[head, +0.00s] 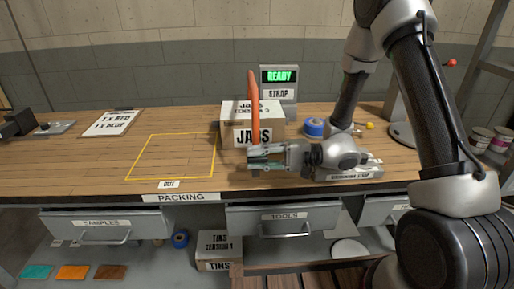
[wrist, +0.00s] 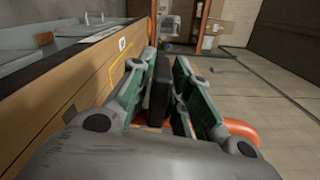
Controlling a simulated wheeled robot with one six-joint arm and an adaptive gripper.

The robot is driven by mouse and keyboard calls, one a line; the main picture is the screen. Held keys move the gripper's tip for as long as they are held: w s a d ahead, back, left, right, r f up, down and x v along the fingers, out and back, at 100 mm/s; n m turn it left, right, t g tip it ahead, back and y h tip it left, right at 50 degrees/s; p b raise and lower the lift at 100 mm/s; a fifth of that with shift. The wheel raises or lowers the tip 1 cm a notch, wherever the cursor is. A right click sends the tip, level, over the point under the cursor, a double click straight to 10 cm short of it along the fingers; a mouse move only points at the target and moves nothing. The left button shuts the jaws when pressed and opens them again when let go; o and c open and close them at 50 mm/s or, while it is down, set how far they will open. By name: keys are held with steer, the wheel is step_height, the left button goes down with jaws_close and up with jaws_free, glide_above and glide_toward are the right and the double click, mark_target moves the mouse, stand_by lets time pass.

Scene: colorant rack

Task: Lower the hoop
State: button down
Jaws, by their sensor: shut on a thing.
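The orange hoop (head: 253,105) shows in the head view as a tall, narrow upright band, seen nearly edge-on, in front of the JARS box (head: 270,134). My gripper (head: 258,155) is at its lower end, above the front of the bench. In the wrist view my gripper (wrist: 160,95) is shut on a dark block (wrist: 158,88), which looks like the hoop's grip. Orange parts of the hoop (wrist: 240,130) show beside and beyond the fingers. My fingers hide the join. A small display reading READY (head: 279,76), with a STRAP label, stands behind the box.
A yellow outlined area (head: 175,155) on the bench to the left is empty. A blue roll (head: 314,127) lies right of the box. A clipboard (head: 112,122) lies at the left. Drawers marked SAMPLES (head: 103,225) and TOOLS (head: 285,218) are under the bench's front edge.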

steer(key=shift+w+f, duration=0.1)
steer(key=c, duration=1.4)
jaws_free()
steer(key=shift+c, duration=0.2)
steer(key=d, duration=1.2)
